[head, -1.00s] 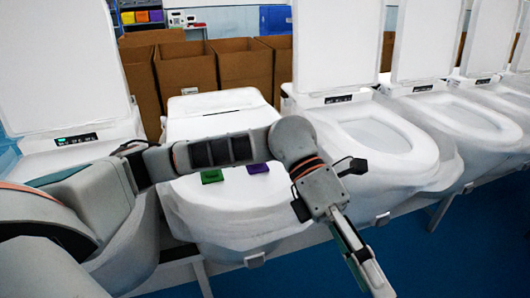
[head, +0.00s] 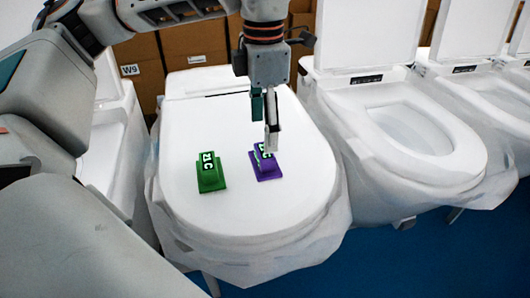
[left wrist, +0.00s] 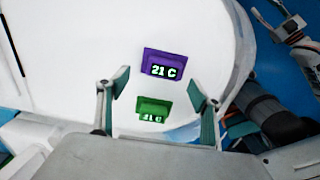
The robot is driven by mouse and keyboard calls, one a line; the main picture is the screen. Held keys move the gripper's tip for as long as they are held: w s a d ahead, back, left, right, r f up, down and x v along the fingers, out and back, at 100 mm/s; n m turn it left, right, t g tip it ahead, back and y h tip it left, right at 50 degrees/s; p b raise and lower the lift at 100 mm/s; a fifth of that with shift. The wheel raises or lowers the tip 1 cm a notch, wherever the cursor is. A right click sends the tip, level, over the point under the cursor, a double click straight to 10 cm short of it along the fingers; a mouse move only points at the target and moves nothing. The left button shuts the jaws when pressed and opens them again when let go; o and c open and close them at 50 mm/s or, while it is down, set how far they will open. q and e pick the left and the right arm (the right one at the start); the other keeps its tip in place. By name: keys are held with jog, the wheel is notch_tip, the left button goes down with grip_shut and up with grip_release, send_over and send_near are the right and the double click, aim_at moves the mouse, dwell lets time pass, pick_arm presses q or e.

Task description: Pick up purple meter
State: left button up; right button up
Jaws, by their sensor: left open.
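The purple meter (head: 265,163) stands on the closed white toilet lid (head: 240,220), its display partly covered by a finger in the head view. The purple meter also shows in the left wrist view (left wrist: 165,65), reading "21 C". My left gripper (head: 265,128) is open, pointing down over the lid just behind and above the purple meter. In the left wrist view its two fingers (left wrist: 155,105) are spread, with the purple meter beyond the tips and nothing held. What appears to be my right gripper (left wrist: 280,25) is at the upper right there, too small to judge.
A green meter (head: 210,173) stands left of the purple one on the same lid. An open toilet (head: 400,130) is to the right, with more beyond it. Cardboard boxes (head: 195,42) stand behind. The front of the lid is clear.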

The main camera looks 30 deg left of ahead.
aim_at(265, 158)
pick_arm(q)
jog(key=shift+s+d+f, duration=0.15)
jog(key=shift+s+f, duration=0.05)
jog(key=shift+f, duration=0.7)
notch_tip(265, 158, down, 5)
jog(key=shift+s+d+r, duration=0.1)
jog(key=shift+d, duration=0.05)
jog(key=c, duration=1.3)
